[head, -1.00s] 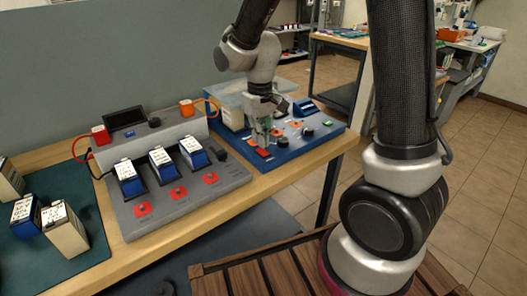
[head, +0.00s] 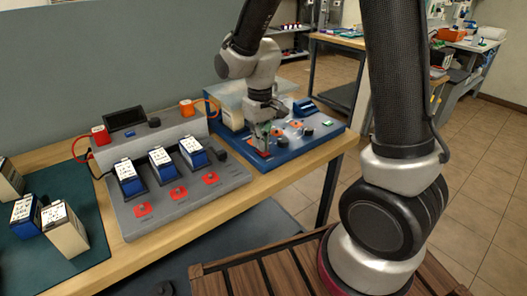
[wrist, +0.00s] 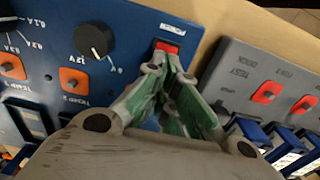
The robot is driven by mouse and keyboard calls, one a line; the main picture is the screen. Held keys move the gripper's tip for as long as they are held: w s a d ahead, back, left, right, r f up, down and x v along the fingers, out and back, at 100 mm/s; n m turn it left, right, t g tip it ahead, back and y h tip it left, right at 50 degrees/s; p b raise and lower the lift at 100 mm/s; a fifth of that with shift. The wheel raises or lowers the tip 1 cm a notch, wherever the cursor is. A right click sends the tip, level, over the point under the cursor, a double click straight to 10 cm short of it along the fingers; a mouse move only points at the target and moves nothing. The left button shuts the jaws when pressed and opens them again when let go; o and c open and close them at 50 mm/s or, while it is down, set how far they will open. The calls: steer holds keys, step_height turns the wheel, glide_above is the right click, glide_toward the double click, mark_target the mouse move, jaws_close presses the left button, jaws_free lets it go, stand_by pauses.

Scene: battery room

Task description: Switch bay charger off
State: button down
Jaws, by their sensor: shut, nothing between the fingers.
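The blue charger panel (head: 308,147) stands at the right end of the workbench. Its red switch labelled POWER (wrist: 167,47) is at the panel's edge, and shows in the head view (head: 262,153) partly covered by my fingers. My gripper (wrist: 164,66) is shut and empty, with its fingertips right at the switch. I cannot tell whether they touch or press it, or which way the switch is set. The grey charging station (head: 190,203) beside it holds blue-and-white batteries (head: 162,161) in its bays, with red square buttons in front.
A black dial (wrist: 95,40) and orange square buttons (wrist: 74,80) sit near the switch on the blue panel. Loose batteries (head: 65,229) stand on a dark green mat (head: 88,247) at left. An orange cable (head: 208,105) runs behind the grey station.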

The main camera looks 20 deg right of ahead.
steer(key=shift+f, duration=0.35)
steer(key=shift+r, duration=3.55)
steer(key=s+d+r+m+t, duration=0.1)
steer(key=s+d+r+t, duration=0.1)
steer(key=s+d+r, duration=0.4)
steer(key=s+d+r+m+t, duration=0.2)
steer(key=s+d+r, duration=0.4)
steer(key=s+d, duration=0.3)
steer(key=shift+s+m, duration=0.3)
steer(key=shift+s, duration=1.7)
steer(key=shift+a+r, duration=0.1)
